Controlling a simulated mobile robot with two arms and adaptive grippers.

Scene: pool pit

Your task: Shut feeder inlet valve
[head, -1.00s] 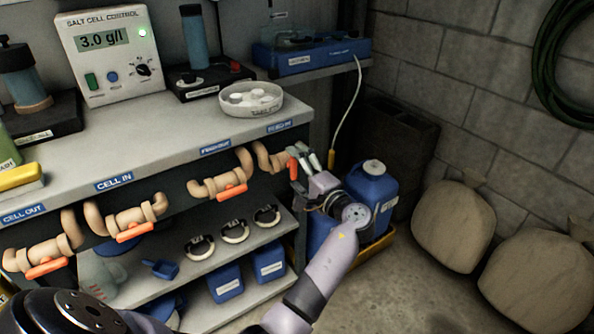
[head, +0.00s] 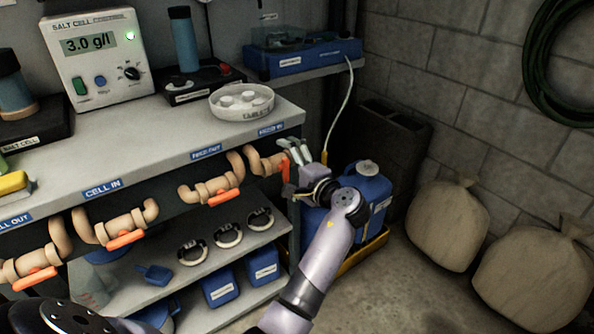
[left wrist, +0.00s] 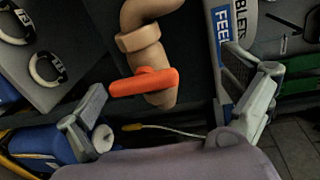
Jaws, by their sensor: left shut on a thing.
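The feeder inlet valve is the tan pipe (head: 262,163) under the FEED IN label (head: 271,129), at the right end of the bench front. In the left wrist view the fingers of my left gripper (left wrist: 168,108) lie on either side of the handle; contact is hard to see there. My right gripper is out of view.
Other valves with orange handles (head: 224,197) line the bench front to the left. A blue canister (head: 370,190) in a yellow tray stands close behind my left gripper. Sacks (head: 447,225) lie on the floor at the right. The shelf (head: 245,306) below holds clamps and blue boxes.

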